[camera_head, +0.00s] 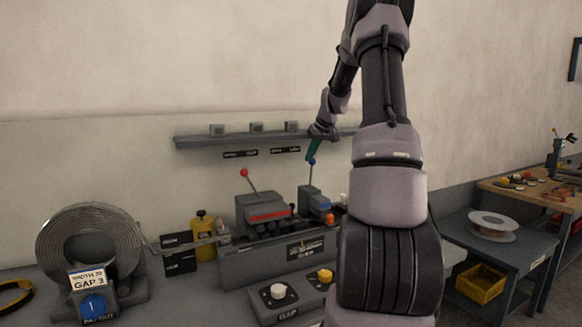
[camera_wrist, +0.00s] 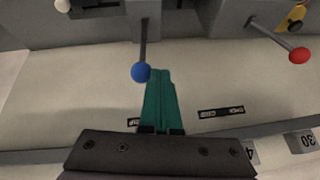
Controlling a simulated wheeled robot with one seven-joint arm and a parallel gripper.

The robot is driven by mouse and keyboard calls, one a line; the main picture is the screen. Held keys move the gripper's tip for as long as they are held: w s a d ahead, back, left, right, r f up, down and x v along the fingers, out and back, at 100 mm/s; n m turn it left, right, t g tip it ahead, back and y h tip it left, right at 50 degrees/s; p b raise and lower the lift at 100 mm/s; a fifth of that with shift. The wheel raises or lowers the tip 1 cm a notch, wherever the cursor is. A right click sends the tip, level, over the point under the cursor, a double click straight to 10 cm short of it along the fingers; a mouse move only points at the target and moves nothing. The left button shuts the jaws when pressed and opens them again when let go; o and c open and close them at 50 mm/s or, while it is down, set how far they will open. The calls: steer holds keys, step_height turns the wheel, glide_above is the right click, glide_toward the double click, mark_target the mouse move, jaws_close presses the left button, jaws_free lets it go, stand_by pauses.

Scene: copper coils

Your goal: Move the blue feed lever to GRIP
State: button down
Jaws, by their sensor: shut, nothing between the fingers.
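The blue feed lever has a blue ball knob (camera_head: 312,161) on a thin dark rod rising from the right block of the machine (camera_head: 314,200). In the wrist view the blue knob (camera_wrist: 141,72) is at the tips of my gripper (camera_wrist: 156,76), on their left side. My gripper (camera_head: 313,150) is shut, with its green fingers together and nothing between them. The fingers look very close to the knob; I cannot tell whether they touch it. I cannot read a GRIP label.
A red-knobbed lever (camera_head: 244,173) stands on the left block; its knob (camera_wrist: 299,55) also shows in the wrist view. A shelf (camera_head: 225,139) with small blocks runs behind. A metal coil (camera_head: 90,245) stands at left. White and yellow knobs (camera_head: 325,275) sit in front.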

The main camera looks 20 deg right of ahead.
steer(key=shift+d+f+m+y, duration=0.2)
steer(key=shift+d+y, duration=0.55)
steer(key=shift+d, duration=0.75)
steer(key=shift+d+f+m+y, duration=0.2)
steer(key=shift+d+y, duration=0.55)
steer(key=shift+d, duration=0.7)
steer(key=shift+d, duration=0.15)
